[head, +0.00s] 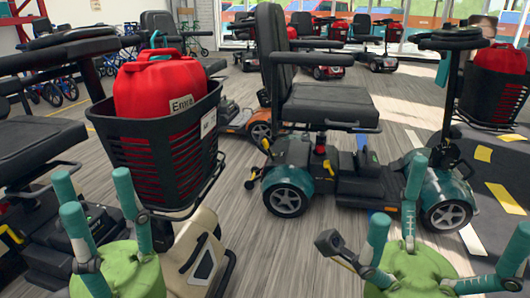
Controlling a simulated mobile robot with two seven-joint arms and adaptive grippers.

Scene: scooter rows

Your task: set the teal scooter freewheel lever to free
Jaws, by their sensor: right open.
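The teal scooter (290,190) stands side-on in mid-view, with a black seat, teal body panels and grey-hubbed wheels. Its tiller rises at the right. A small yellow part (327,165) shows on its body below the seat, and another dark and yellow part sticks out at its rear, left of the wheel. I cannot tell which is the freewheel lever or how it is set. My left gripper (95,195) is open and empty at lower left, apart from the scooter. My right gripper (440,200) is open and empty at lower right, in front of the scooter's front end.
Another basket (497,95) is at right. More scooters line the windows. Grey floor (262,255) is clear in front of the teal scooter.

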